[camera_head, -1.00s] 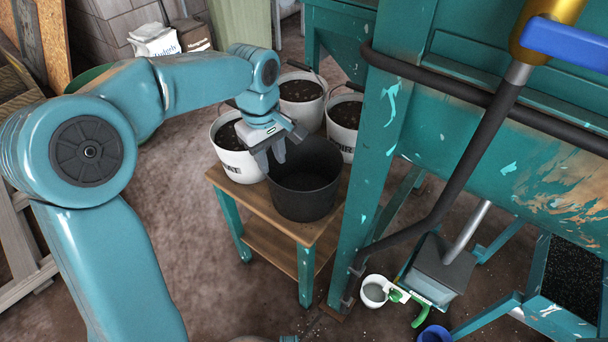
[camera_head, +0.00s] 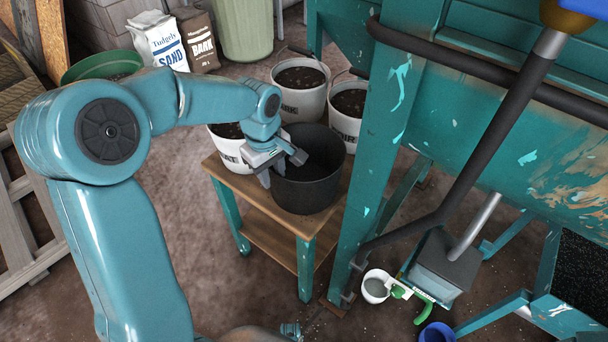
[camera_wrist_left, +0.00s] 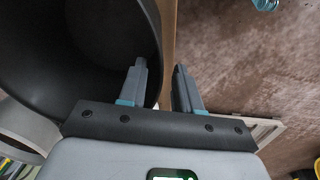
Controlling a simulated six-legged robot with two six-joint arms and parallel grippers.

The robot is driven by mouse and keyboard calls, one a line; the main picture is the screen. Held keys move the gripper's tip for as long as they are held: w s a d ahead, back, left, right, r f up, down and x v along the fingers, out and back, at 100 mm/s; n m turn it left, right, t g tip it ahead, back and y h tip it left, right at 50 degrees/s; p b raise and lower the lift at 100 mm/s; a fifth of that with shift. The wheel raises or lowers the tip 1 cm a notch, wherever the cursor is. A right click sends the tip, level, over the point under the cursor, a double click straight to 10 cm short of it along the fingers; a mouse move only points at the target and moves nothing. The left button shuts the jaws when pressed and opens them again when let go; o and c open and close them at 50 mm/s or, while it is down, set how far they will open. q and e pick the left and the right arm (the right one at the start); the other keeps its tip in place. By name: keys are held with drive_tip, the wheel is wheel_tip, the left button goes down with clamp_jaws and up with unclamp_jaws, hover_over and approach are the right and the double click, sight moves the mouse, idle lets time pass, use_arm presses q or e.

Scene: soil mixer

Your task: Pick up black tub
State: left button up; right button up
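The black tub (camera_head: 308,187) stands upright and empty on a small wooden-topped table (camera_head: 230,178). My left gripper (camera_head: 283,169) is at the tub's left rim, pointing down. In the left wrist view the tub (camera_wrist_left: 75,50) fills the upper left. There the left gripper (camera_wrist_left: 160,82) is open, with one finger over the tub's inside and the other outside its wall. A gap shows between the fingers, with the tub's edge between them. I cannot tell whether either finger touches the wall. My right gripper is not in view.
White buckets of soil (camera_head: 299,80) stand close behind the tub. The teal mixer frame (camera_head: 375,150) rises just right of the table. Bags of sand (camera_head: 160,42) and bark (camera_head: 197,40) stand at the back.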

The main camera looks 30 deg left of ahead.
sight(275, 188)
use_arm(q)
drive_tip(key=f, duration=0.2)
drive_tip(key=f+b, duration=0.1)
drive_tip(key=f, duration=0.1)
drive_tip(key=shift+w+d+f, duration=0.15)
drive_tip(key=shift+w+f, duration=0.05)
drive_tip(key=shift+f, duration=0.1)
clamp_jaws()
drive_tip(key=shift+r, duration=0.1)
drive_tip(key=shift+r, duration=0.1)
